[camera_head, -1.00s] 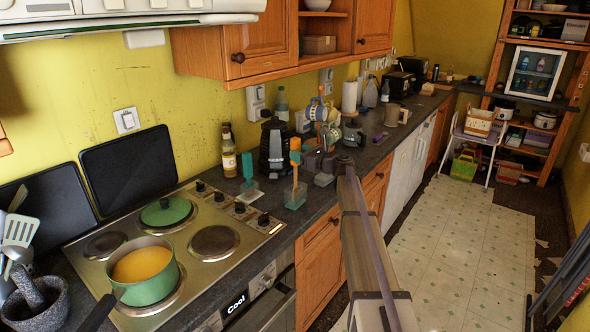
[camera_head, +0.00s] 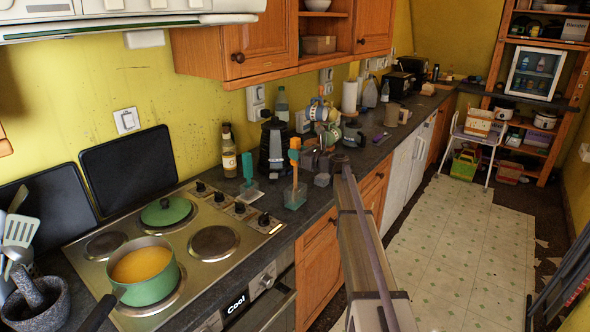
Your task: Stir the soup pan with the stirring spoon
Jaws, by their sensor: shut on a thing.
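The soup pan (camera_head: 147,290) is a green pot of orange soup on the front left burner, its dark handle toward the bottom left. An orange upright utensil (camera_head: 294,155), which looks like the stirring spoon, stands at the counter edge right of the stove. Its lower end is in a clear holder with teal (camera_head: 295,198). My gripper (camera_head: 304,161) is at the orange handle from the right, shut on it. The fingertips are small and partly hidden. The spoon's lower end is hard to make out.
A teal utensil (camera_head: 247,170) stands in another holder to the left. A green lid (camera_head: 167,210) lies on the back burner. The front right burner (camera_head: 214,242) is bare. Cabinets (camera_head: 285,35) hang above.

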